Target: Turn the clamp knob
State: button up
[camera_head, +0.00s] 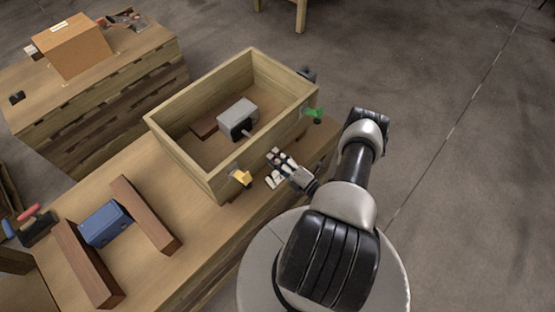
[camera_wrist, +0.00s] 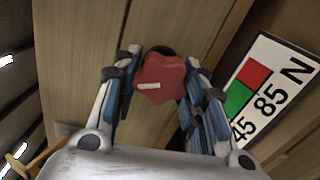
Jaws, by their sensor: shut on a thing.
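The red clamp knob (camera_wrist: 162,80) is lobed, with a white mark across its face, and sits in front of a wooden wall in the wrist view. My gripper (camera_wrist: 160,82) is around it, with one finger at each side, shut on it. The white mark lies nearly level, tilted slightly. In the head view my gripper (camera_head: 278,160) is at the near long wall of the wooden box (camera_head: 185,163); the red knob is hidden there. A scale label (camera_wrist: 262,88) with red and green fields, the numbers 45 and 85 and the letter N is right of the knob.
A yellow part (camera_head: 240,177) and a green part (camera_head: 313,113) are on the box's near side, either side of my gripper. A grey device (camera_head: 238,114) sits inside the box. A blue block (camera_head: 105,223) lies between two wooden bars on the bench. Floor at right is clear.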

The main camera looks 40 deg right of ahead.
jog(key=shift+m, duration=0.8)
jog(key=o, duration=1.1)
jog(key=shift+s, duration=0.15)
jog(key=s, duration=0.8)
jog(key=s+d, duration=0.1)
jog(key=s, duration=0.2)
jog(key=shift+s, duration=0.4)
